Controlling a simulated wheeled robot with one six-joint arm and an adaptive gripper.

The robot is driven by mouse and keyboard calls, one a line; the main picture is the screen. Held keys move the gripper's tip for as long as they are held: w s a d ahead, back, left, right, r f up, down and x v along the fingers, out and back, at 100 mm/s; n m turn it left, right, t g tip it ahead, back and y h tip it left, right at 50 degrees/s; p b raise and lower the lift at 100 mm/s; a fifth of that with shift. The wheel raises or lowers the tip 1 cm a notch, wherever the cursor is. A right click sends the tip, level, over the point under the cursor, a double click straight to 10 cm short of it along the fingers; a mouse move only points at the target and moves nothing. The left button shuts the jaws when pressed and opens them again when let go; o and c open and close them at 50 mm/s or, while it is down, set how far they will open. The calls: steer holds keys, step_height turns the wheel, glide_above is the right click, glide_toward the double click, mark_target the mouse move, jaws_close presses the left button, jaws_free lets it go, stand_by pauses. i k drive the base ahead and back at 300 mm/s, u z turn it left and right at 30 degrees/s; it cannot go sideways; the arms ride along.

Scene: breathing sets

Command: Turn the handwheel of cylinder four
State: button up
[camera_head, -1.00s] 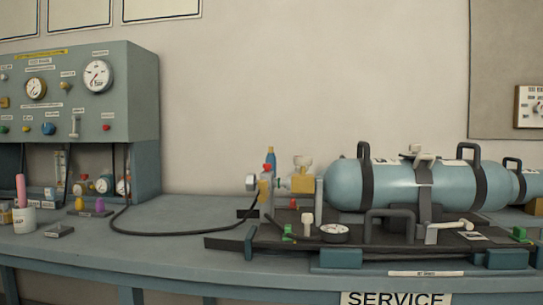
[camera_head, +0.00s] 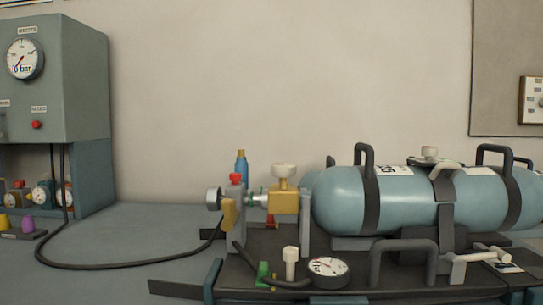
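A light blue cylinder (camera_head: 345,200) lies on its side in a dark cradle on the bench, with black bands and handles. A white label (camera_head: 395,171) on it is too small to read surely, so I cannot tell its number. At its left end is a brass valve block (camera_head: 284,202) with a round whitish knob (camera_head: 284,171) on top. Left of it a grey round wheel or knob (camera_head: 214,199) faces left beside a small red-topped fitting (camera_head: 236,179). My gripper is not in view.
A round gauge (camera_head: 328,267), a white-topped post (camera_head: 291,262) and a bent grey handle (camera_head: 403,250) stand in front of the cylinder. A black hose (camera_head: 130,264) crosses the bench from the grey panel (camera_head: 80,90). The bench (camera_head: 150,225) between them is mostly clear.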

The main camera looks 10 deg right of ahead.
mark_target(283, 171)
steer(key=z, duration=0.05)
steer(key=k, duration=1.5)
steer(key=u, duration=0.75)
steer(key=i, duration=1.4)
steer(key=z, duration=0.65)
